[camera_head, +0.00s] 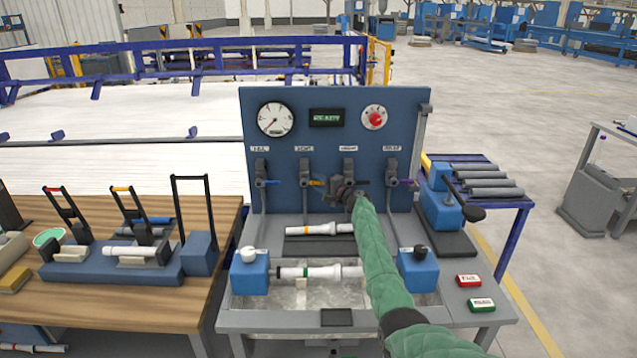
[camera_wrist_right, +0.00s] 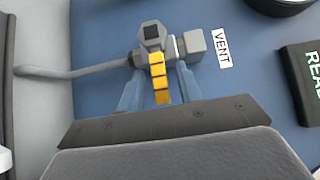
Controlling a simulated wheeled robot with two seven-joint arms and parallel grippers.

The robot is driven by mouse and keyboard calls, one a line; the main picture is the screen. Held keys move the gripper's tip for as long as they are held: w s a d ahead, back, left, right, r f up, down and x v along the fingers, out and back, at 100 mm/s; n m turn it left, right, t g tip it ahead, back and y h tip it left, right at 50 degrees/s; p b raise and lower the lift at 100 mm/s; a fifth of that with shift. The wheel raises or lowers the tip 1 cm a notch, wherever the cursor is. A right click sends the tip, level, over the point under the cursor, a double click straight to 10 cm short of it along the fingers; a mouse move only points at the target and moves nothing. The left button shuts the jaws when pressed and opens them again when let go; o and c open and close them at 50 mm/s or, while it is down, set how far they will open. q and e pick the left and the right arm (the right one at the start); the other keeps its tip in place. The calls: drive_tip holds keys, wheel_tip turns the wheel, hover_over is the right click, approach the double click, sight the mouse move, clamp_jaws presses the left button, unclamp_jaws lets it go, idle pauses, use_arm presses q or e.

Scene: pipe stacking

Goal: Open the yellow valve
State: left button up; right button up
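The yellow valve (camera_head: 306,183) is second from the left on the blue panel. In the right wrist view its yellow handle (camera_wrist_right: 158,77) sticks out crosswise to its grey pipe, beside a "VENT" label. My right gripper (camera_head: 328,186) is at the panel, just right of this valve. In the right wrist view its two fingers (camera_wrist_right: 159,82) stand on either side of the handle, with a gap visible on both sides. It looks open around the handle, not clamped. My left gripper is not in view.
A pressure gauge (camera_head: 276,119) and red knob (camera_head: 375,119) sit above. White pipes (camera_head: 320,272) lie below on the bench.

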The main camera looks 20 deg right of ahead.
drive_tip(key=shift+w+a, duration=0.1)
drive_tip(key=shift+w, duration=0.05)
clamp_jaws()
